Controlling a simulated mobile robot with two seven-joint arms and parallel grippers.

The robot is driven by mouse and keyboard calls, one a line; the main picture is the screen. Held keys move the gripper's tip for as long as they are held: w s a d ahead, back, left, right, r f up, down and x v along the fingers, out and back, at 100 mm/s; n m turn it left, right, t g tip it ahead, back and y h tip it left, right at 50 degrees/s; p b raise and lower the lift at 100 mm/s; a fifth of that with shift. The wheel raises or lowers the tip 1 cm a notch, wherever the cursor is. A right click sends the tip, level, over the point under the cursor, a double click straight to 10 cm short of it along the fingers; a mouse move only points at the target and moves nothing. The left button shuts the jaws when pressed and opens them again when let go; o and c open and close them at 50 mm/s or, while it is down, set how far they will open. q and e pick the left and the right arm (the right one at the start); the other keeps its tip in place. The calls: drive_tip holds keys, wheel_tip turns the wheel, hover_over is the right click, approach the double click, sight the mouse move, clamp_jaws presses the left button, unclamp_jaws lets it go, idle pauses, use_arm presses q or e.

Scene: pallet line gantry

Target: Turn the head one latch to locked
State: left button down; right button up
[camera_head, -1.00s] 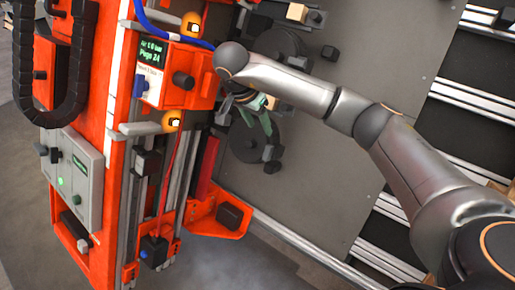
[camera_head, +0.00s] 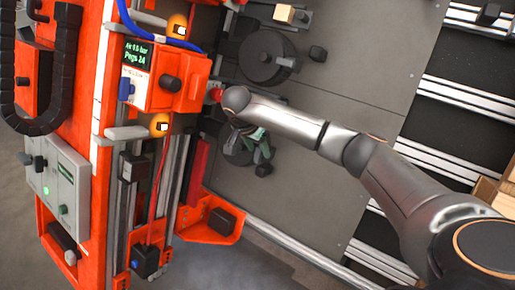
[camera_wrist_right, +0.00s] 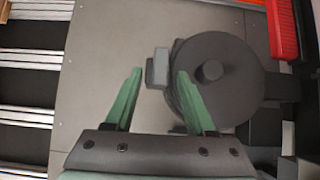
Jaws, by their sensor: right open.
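Two round dark heads with centre knobs are on the grey plate in the head view: an upper one (camera_head: 262,62) and a lower one (camera_head: 232,152). I cannot tell which is head one. My right gripper (camera_head: 257,140) is at the lower head and partly covers it. In the right wrist view a dark disc (camera_wrist_right: 222,95) lies behind and right of the right finger. A small grey tab (camera_wrist_right: 158,68), perhaps its latch, shows between the open green fingertips (camera_wrist_right: 159,74). Contact cannot be judged. My left gripper is not seen.
An orange machine frame stands at the left with a display box (camera_head: 165,75), a blue hose (camera_head: 150,38) and a grey control box (camera_head: 60,190). An orange bracket (camera_head: 210,222) sits below the lower head. Bare grey plate (camera_head: 335,190) lies to the right.

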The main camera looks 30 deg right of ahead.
clamp_jaws()
